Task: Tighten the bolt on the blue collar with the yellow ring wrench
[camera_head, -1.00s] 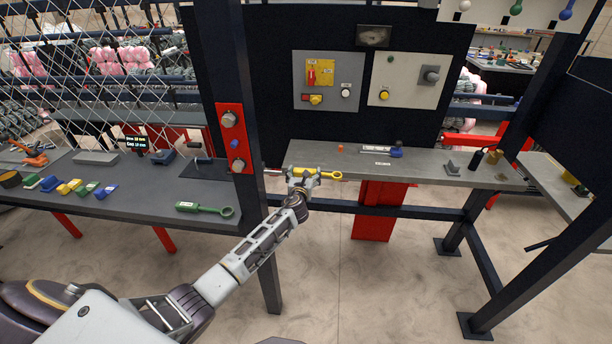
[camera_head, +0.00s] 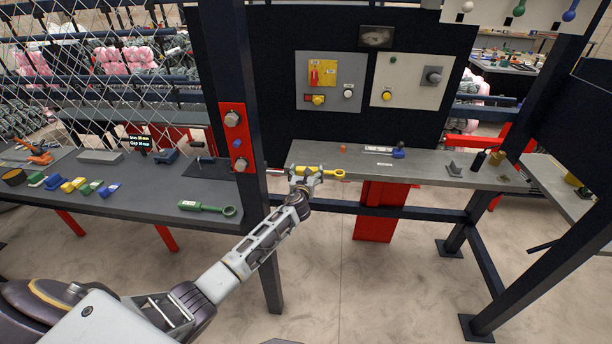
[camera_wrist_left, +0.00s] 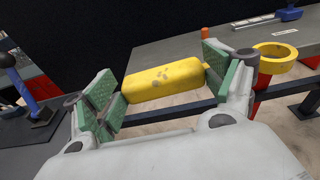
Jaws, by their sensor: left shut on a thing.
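My left gripper (camera_head: 305,178) is shut on the yellow ring wrench (camera_head: 333,173), in front of the long grey bench. In the left wrist view the wrench's yellow handle (camera_wrist_left: 165,82) lies between the green finger pads, and its ring (camera_wrist_left: 277,57) points right. I cannot make out the bolt. My right gripper is not in view.
A green ring wrench (camera_head: 207,208) and several coloured blocks lie on the left bench (camera_head: 140,204). The right bench (camera_head: 430,168) holds a blue-ended tool (camera_head: 398,153) and small parts. The dark post (camera_head: 264,240) stands close left of my gripper.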

